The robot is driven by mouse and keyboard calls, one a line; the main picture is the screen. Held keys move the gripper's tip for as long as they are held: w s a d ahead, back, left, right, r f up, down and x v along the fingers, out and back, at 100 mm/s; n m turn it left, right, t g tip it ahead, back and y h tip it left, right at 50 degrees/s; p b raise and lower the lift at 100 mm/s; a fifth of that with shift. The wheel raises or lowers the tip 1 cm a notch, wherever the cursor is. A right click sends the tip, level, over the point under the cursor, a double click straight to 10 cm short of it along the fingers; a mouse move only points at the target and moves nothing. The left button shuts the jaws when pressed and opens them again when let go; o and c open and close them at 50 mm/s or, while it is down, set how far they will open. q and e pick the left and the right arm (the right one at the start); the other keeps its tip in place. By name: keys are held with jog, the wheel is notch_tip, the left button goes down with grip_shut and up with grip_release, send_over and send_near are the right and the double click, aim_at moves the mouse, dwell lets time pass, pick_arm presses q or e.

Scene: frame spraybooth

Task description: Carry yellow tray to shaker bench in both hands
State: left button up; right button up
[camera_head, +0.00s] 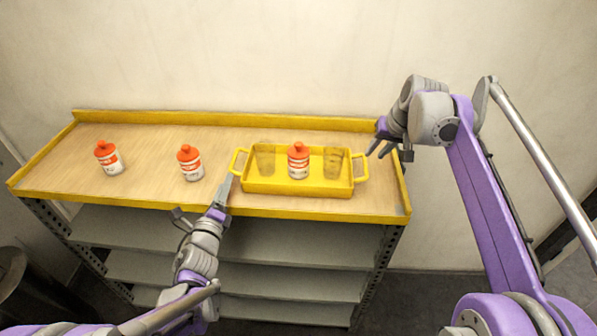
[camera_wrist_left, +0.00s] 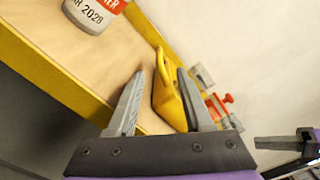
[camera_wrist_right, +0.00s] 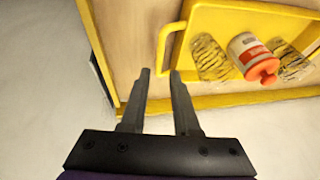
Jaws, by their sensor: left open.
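The yellow tray (camera_head: 290,189) sits on the wooden-topped bench, with a loop handle at each end. It holds a white bottle with an orange-red cap (camera_head: 298,163) between two clear patterned cups (camera_head: 265,160) (camera_head: 334,164). My left gripper (camera_head: 225,190) is at the tray's left handle (camera_head: 237,162). In the left wrist view its jaws (camera_wrist_left: 160,72) are open, with yellow tray parts showing between them. My right gripper (camera_head: 380,153) is by the right handle (camera_head: 361,167). In the right wrist view its jaws (camera_wrist_right: 159,72) are apart, with the handle (camera_wrist_right: 163,48) at their tips.
Two more orange-capped bottles (camera_head: 108,158) (camera_head: 190,163) stand on the bench left of the tray. A yellow lip (camera_head: 100,196) edges the bench (camera_head: 145,150), and grey shelves (camera_head: 290,275) lie below. A pale wall is close behind. The bench top between the bottles is clear.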

aim_at(232, 163)
pick_arm(q)
jog(key=w, duration=0.9)
jog(key=shift+d, duration=0.35)
pick_arm(e)
jog(key=x, duration=0.9)
pick_arm(q)
jog(key=c, duration=0.4)
pick_arm(e)
jog(key=c, duration=0.4)
pick_arm(q)
grip_shut()
pick_arm(e)
grip_shut()
